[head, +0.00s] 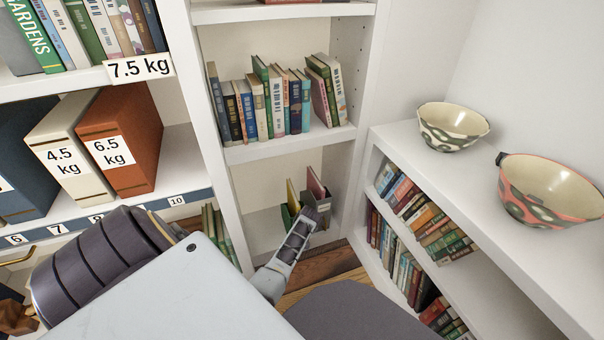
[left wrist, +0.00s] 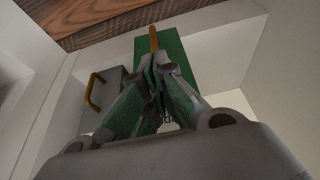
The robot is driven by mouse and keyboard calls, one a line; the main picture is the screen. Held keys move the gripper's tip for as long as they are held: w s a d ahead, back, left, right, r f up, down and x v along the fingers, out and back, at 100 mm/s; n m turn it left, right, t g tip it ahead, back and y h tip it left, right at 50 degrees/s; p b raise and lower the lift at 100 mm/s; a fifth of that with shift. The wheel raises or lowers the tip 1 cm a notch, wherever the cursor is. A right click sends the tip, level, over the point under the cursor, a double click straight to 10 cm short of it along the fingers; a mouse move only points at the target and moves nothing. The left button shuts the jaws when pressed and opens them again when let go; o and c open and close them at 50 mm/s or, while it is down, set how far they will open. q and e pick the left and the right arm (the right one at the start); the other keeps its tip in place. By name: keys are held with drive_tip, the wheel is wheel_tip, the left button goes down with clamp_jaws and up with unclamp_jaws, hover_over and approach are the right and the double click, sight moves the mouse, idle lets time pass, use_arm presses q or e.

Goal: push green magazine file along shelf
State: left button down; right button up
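A green file-like object (left wrist: 176,50) stands just beyond my left gripper (left wrist: 158,66) in the left wrist view, with a narrow gold strip (left wrist: 153,38) in front of it. The fingers come together in front of the green face with no clear gap; whether they touch it I cannot tell. In the head view my left gripper (head: 308,222) reaches into the low shelf compartment (head: 262,228). A green edge (head: 287,217) shows beside it, and the gripper hides much of what stands there. My right gripper is not in view.
A pink book (head: 316,186) leans in the same compartment. A row of books (head: 262,103) fills the shelf above. White and orange files (head: 122,140) stand left. Two bowls (head: 453,127) sit on the right unit. A grey front with a gold handle (left wrist: 93,90) is beside the left gripper.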

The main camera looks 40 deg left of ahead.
use_arm(q)
drive_tip(key=shift+w+a+b, duration=0.25)
drive_tip(key=shift+w+a, duration=0.15)
drive_tip(key=shift+a, duration=0.4)
drive_tip(key=shift+w+a+b, duration=0.25)
drive_tip(key=shift+w+a, duration=0.2)
drive_tip(key=shift+a, duration=0.3)
drive_tip(key=shift+w+a+b, duration=0.25)
drive_tip(key=shift+w+a, duration=0.15)
drive_tip(key=shift+a, duration=0.4)
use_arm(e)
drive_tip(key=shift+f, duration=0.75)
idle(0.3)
use_arm(q)
drive_tip(key=shift+s+d, duration=0.1)
drive_tip(key=shift+d, duration=0.05)
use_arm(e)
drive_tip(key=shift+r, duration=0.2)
use_arm(q)
drive_tip(key=shift+s+d+p, duration=0.45)
drive_tip(key=shift+d+p, duration=0.4)
drive_tip(key=shift+p, duration=0.05)
drive_tip(key=shift+s+d+p, duration=0.4)
drive_tip(key=shift+d+p, duration=0.45)
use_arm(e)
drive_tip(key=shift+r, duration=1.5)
